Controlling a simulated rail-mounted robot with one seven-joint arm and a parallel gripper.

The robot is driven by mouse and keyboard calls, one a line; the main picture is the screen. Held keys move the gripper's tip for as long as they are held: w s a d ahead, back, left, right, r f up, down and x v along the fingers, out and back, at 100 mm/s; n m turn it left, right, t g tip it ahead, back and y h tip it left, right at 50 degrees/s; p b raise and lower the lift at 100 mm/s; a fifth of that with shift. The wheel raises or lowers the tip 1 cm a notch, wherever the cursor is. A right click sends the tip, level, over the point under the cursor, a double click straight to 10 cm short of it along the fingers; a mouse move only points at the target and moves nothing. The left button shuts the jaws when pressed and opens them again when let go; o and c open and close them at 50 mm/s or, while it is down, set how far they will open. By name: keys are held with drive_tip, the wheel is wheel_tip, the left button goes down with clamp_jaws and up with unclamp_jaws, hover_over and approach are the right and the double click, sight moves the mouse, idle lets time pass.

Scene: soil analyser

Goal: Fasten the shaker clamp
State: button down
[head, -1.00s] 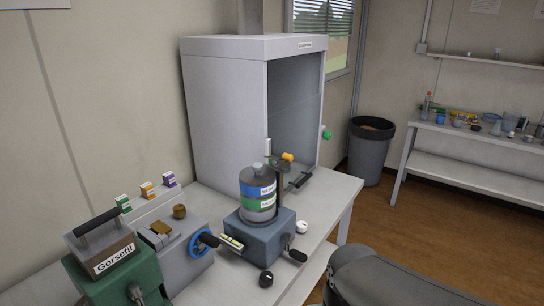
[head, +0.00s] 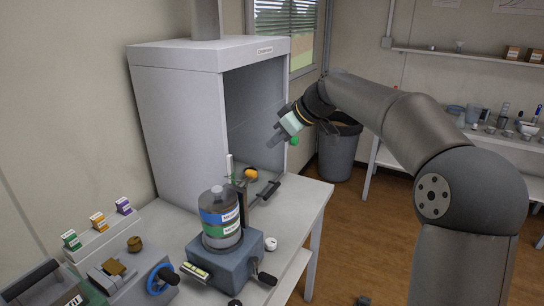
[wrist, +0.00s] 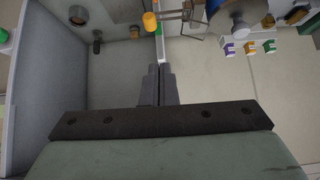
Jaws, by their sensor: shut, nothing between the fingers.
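The shaker (head: 232,266) is a blue-grey box on the bench. A grey bottle (head: 213,200) with blue and green labels stands upright on it. Behind the bottle rises a dark post with a yellow-orange knob (head: 250,174) near its top; the knob also shows at the top of the wrist view (wrist: 150,22). A black handle (head: 266,193) sticks out right of the post. Whether the clamp is tight on the bottle cannot be told. My gripper (head: 273,142) is above and right of the knob, apart from it. Its fingers (wrist: 160,85) are together and empty.
A white fume cabinet (head: 178,115) with an open front stands behind the shaker. A grey device with a blue handwheel (head: 161,279) is at the left, near small coloured boxes (head: 97,222). A white knob (head: 271,243) sits right of the shaker. A bin (head: 340,150) stands on the floor.

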drive_tip(key=shift+w+d+r, duration=0.4)
drive_tip(key=shift+w+r, duration=0.3)
drive_tip(key=shift+w, duration=0.05)
drive_tip(key=shift+a, duration=0.1)
drive_tip(key=p, duration=0.3)
hover_over(249, 170)
drive_tip(key=s+d, duration=0.1)
drive_tip(key=d, duration=0.1)
wheel_tip(249, 170, down, 7)
drive_tip(key=shift+f, duration=0.1)
wheel_tip(249, 170, down, 4)
drive_tip(key=shift+d+r+p, duration=0.1)
drive_tip(key=shift+d+p, duration=0.05)
drive_tip(key=shift+p, duration=0.15)
drive_tip(key=shift+y, duration=0.3)
